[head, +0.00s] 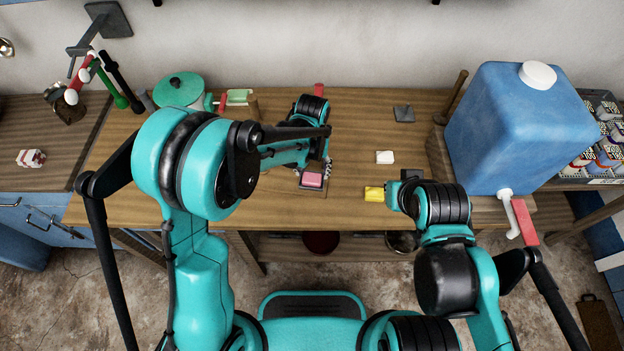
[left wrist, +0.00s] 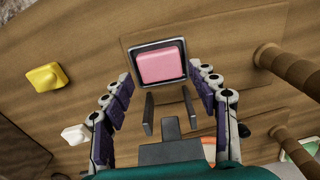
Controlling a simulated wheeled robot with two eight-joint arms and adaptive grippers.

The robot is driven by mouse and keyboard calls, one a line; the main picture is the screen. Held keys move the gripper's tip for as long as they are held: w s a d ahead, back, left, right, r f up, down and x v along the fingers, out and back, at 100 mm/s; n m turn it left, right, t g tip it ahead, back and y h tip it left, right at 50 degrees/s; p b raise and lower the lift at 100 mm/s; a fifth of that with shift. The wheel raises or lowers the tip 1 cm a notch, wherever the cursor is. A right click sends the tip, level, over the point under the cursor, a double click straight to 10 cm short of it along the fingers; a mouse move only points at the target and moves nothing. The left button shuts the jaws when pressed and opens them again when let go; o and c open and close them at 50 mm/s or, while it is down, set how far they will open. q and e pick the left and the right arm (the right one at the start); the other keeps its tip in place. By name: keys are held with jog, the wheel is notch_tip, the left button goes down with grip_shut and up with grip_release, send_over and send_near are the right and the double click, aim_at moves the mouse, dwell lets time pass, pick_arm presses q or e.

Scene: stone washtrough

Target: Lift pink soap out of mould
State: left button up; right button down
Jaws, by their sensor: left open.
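The pink soap (head: 312,180) sits in a small dark square mould on the bench, in front of my left gripper (head: 316,166). In the left wrist view the pink soap (left wrist: 161,63) lies inside the mould (left wrist: 136,75), with the mould's rim showing around it. The mould rests on a thin wooden board (left wrist: 199,48). My left gripper (left wrist: 162,76) is open, with one finger row on each side of the near part of the mould and nothing held. My right gripper (head: 400,188) is beside a yellow block; its fingers are too hidden to judge.
The yellow block (head: 374,194) and a white block (head: 385,157) lie right of the mould. A big blue water container (head: 515,125) fills the right. Wooden pegs (left wrist: 290,68) rise near my left gripper.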

aim_at(312, 178)
pick_arm(q)
jog(key=shift+f+b, duration=1.15)
jog(key=shift+f, duration=0.25)
jog(key=shift+r, duration=0.15)
jog(key=c, duration=0.7)
jog(key=shift+r, duration=0.15)
jog(key=shift+c, duration=0.2)
notch_tip(312, 178, up, 9)
jog(key=p, duration=0.6)
dwell(0.4)
